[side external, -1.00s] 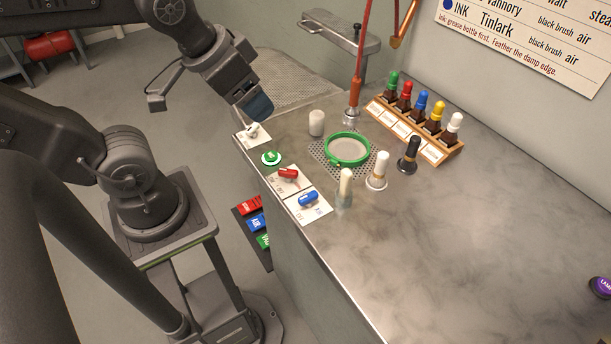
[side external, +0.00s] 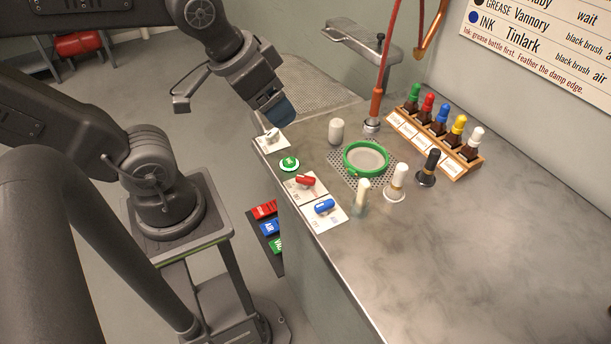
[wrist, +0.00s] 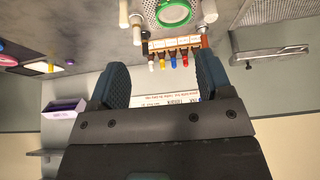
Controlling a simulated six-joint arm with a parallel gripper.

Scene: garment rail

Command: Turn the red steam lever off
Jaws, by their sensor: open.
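The red steam lever (side external: 306,181) sits on a white plate (side external: 299,192) near the left edge of the steel bench in the side view. It lies roughly across its plate; the lettering there is too small to read. My gripper (side external: 283,118) is above the bench's back left corner, near the white lever (side external: 271,135) and behind the red one. In the wrist view my gripper (wrist: 160,85) has its two dark fingers wide apart with nothing between them. The red lever is not visible in the wrist view.
A green ring (side external: 367,158), brushes and a white cylinder (side external: 336,131) stand to the right. A bottle rack (side external: 434,145) is farther back. The front right bench is clear.

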